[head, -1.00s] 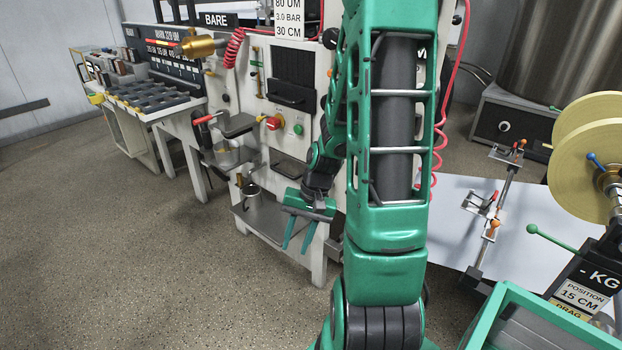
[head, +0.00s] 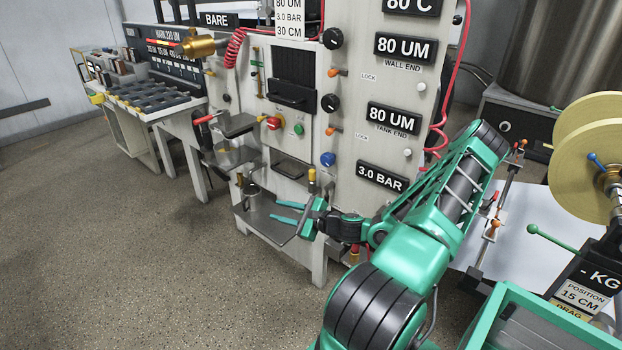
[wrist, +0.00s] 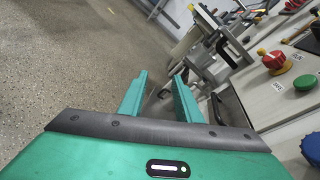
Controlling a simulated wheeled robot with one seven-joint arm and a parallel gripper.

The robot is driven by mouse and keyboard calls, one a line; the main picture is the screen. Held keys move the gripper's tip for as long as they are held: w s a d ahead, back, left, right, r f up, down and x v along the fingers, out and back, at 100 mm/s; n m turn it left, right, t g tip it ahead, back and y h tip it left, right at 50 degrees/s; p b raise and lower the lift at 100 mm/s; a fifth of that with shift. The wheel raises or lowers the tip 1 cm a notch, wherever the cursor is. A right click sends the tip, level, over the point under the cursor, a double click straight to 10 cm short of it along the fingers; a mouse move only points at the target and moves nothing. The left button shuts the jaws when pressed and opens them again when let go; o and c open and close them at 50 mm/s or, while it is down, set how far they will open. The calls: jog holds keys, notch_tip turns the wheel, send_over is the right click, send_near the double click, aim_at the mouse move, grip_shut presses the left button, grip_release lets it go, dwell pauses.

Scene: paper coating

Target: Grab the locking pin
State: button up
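My gripper (head: 277,211) is open and points left in the head view, in front of the lower shelf of the white machine panel. In the wrist view its two green fingers (wrist: 160,88) are apart with nothing between them. I cannot tell for certain which part is the locking pin. Small orange-tipped levers (head: 337,72) and (head: 333,131) sit near LOCK labels on the panel, above my gripper and apart from it. A blue-headed pin (head: 595,160) shows by the yellow spool at the far right.
The panel carries a red knob (head: 273,123), a green button (head: 298,129) and a blue knob (head: 328,159). The floor (head: 120,240) at left is clear.

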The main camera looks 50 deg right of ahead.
jog(key=d+r+m+t+h, duration=0.1)
jog(key=d+m+t+h, duration=0.1)
jog(key=d+m+h, duration=0.35)
jog(key=m+h, duration=0.5)
jog(key=m, duration=0.3)
send_near(314, 176)
jog(key=w, duration=0.1)
jog(key=shift+g, duration=0.3)
jog(key=x, duration=1)
jog(key=shift+w+d+r, duration=0.1)
jog(key=shift+w+d, duration=0.1)
jog(key=shift+w, duration=0.05)
grip_shut()
jog(key=shift+r, duration=0.1)
